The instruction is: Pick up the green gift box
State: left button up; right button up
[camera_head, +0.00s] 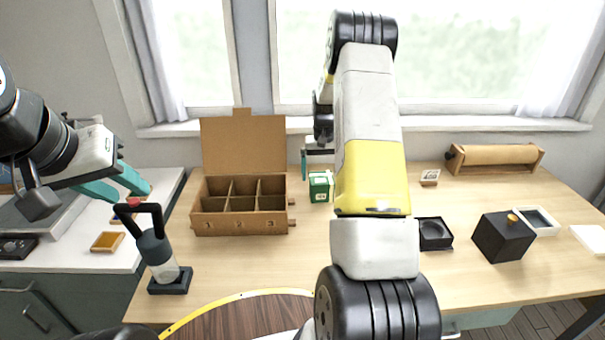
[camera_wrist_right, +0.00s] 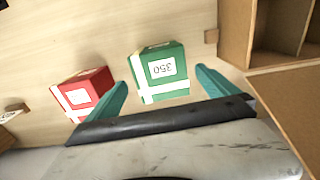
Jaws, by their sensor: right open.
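The green gift box (camera_head: 320,186) stands on the wooden table, just right of the divided cardboard box in the head view. In the right wrist view the green gift box (camera_wrist_right: 160,72) has a white band and a label reading 350. My right gripper (camera_wrist_right: 160,82) is open, with its teal fingers on either side of the green box in the picture; I cannot tell whether they touch it. In the head view my right arm hides part of the area beside the box. My left gripper (camera_head: 120,186) is at the left over the white counter, its teal fingers apart and empty.
A red gift box (camera_wrist_right: 84,92) sits left of the green one, close to a right finger. The cardboard box (camera_head: 238,222) has an upright lid. A black box (camera_head: 502,238), a black tray (camera_head: 450,241) and a paper roll (camera_head: 495,158) are on the right.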

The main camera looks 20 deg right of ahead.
aim_at(321, 188)
notch_tip(321, 188, down, 7)
jog(key=shift+s+a+r, duration=0.1)
jog(key=shift+s+r, duration=0.05)
jog(key=shift+r, duration=0.15)
jog(key=c, duration=1.7)
